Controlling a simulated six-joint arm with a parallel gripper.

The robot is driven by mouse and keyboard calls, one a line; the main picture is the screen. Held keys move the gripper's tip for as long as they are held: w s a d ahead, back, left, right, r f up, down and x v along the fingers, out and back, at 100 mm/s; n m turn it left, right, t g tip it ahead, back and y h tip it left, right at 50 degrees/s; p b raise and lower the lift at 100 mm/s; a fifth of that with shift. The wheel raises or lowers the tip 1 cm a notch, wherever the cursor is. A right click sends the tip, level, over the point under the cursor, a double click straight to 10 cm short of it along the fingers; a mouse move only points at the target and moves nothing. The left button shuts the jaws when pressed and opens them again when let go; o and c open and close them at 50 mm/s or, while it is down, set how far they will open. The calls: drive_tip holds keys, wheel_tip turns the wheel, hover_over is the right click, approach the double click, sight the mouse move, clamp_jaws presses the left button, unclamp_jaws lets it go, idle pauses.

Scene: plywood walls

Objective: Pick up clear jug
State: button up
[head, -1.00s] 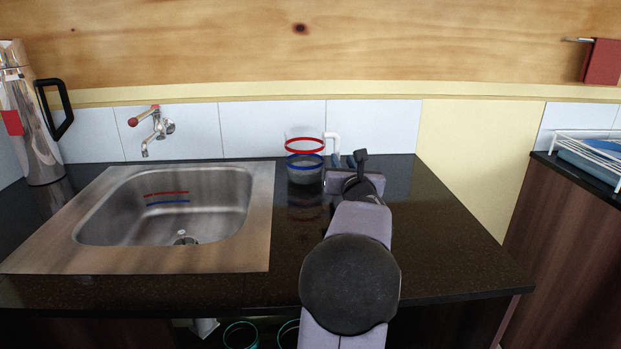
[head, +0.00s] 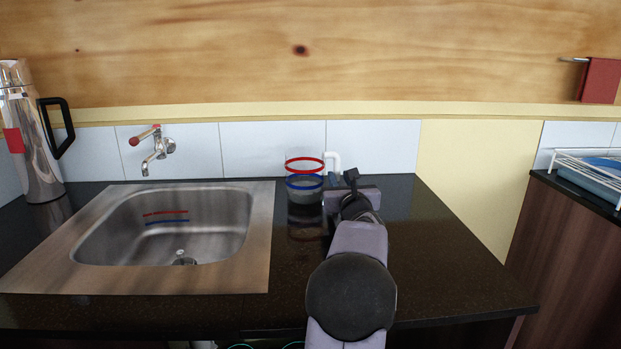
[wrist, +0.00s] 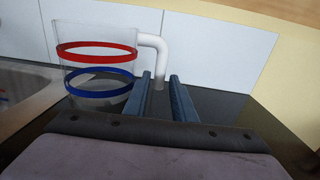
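The clear jug (head: 304,178) stands upright on the dark counter by the tiled wall, right of the sink. It has a red ring, a blue ring and a white handle (head: 333,162) on its right side. In the wrist view the jug (wrist: 97,68) is at the left and its handle (wrist: 158,58) curves down beyond my fingers. My gripper (wrist: 160,78) is open, its two blue fingers apart with the lower handle showing in line with the gap. I cannot tell whether the handle is between the fingertips or just past them. In the head view my arm partly hides the gripper.
A steel sink (head: 262,230) with a wall tap (head: 158,150) is left of the jug. A shiny flask (head: 38,150) stands at the far left. A white rack (head: 590,165) sits on the right-hand counter. The counter right of my arm is clear.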

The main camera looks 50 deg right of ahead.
sight(337, 173)
drive_tip(key=shift+p+x, duration=0.45)
drive_tip(key=shift+x, duration=1.5)
drive_tip(key=shift+f, duration=0.15)
clamp_jaws()
drive_tip(key=shift+r, duration=0.35)
drive_tip(key=shift+r+p, duration=1.65)
drive_tip(key=shift+r, duration=3.05)
